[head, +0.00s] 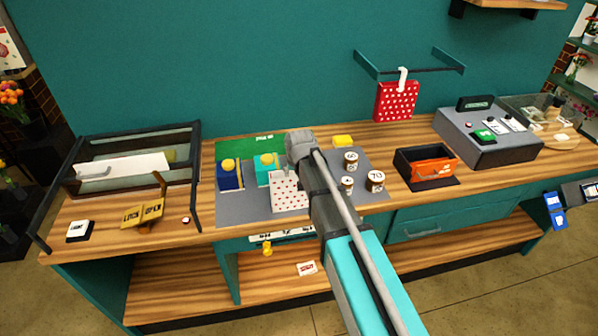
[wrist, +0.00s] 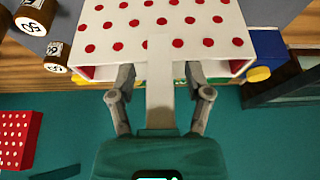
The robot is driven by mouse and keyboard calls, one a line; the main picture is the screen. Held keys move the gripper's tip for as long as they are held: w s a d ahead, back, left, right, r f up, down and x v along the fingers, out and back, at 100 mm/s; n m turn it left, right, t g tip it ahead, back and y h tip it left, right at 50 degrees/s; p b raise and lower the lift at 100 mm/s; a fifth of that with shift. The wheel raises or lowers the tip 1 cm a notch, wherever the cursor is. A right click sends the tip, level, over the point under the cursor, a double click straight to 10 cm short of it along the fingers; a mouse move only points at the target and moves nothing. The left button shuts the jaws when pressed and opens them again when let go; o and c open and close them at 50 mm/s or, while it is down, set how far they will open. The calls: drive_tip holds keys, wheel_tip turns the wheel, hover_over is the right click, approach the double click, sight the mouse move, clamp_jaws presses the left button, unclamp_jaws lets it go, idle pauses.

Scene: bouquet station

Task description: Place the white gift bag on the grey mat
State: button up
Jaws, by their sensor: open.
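The white gift bag (head: 289,192) with red dots appears to stand upright on the grey mat (head: 245,207), near its front edge. The bag also fills the top of the wrist view (wrist: 160,28). My gripper (wrist: 160,75) is open, with one finger on each side of the bag's pale handle strap (wrist: 160,100). A gap shows between the strap and each finger. In the head view my wrist and arm cover part of the mat and the gripper's fingertips are hidden.
A blue box (head: 229,178) and a teal box (head: 266,173) stand left of the bag. Several round weights (head: 375,181) stand to the right on the mat. A red dotted bag (head: 397,101) hangs from a rail. An orange-fronted bin (head: 432,166) sits farther right.

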drive_tip(key=shift+r, duration=0.15)
drive_tip(key=p+v, duration=1.1)
drive_tip(key=v, duration=0.1)
idle(0.6)
idle(0.6)
drive_tip(key=shift+s+d, duration=0.1)
drive_tip(key=s+d+m+g, duration=0.1)
drive_tip(key=s+d+g, duration=0.1)
drive_tip(key=s+d, duration=0.6)
drive_tip(key=s+d+f+m+g+h, duration=0.1)
drive_tip(key=s+d+m+g, duration=0.1)
drive_tip(key=s+d, duration=0.7)
drive_tip(key=d, duration=0.5)
drive_tip(key=shift+s+d+f, duration=0.2)
drive_tip(key=shift+s+d, duration=0.05)
